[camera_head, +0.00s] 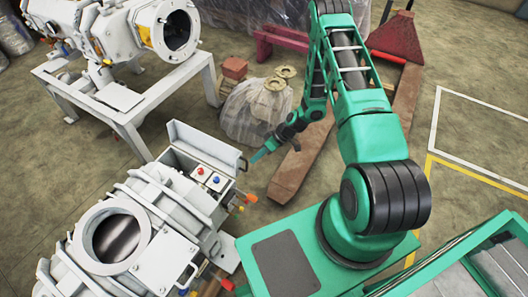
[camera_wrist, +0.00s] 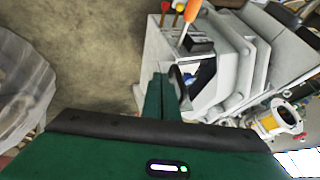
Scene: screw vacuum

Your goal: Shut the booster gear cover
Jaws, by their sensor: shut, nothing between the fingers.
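The booster gear cover (camera_head: 203,147) is a light grey lid on the grey vacuum machine (camera_head: 120,235). It stands raised, and the box below it (camera_head: 205,180) is open, showing a red and a blue knob. A dark handle (camera_head: 243,165) sticks out at the cover's right end. My gripper (camera_head: 256,157) is shut and empty, just right of that handle; I cannot tell whether they touch. In the wrist view my green fingers (camera_wrist: 163,97) are together beside a dark curved piece (camera_wrist: 179,83) that looks like the handle. My gripper's body hides the lower part of that view.
Coloured levers (camera_head: 243,202) stick out of the machine's right side, below the gripper. Another grey machine on a frame (camera_head: 130,45) stands at the back left. A plastic-wrapped bundle (camera_head: 255,110) and a wooden beam (camera_head: 300,165) lie behind my arm. Bare floor shows between the machines.

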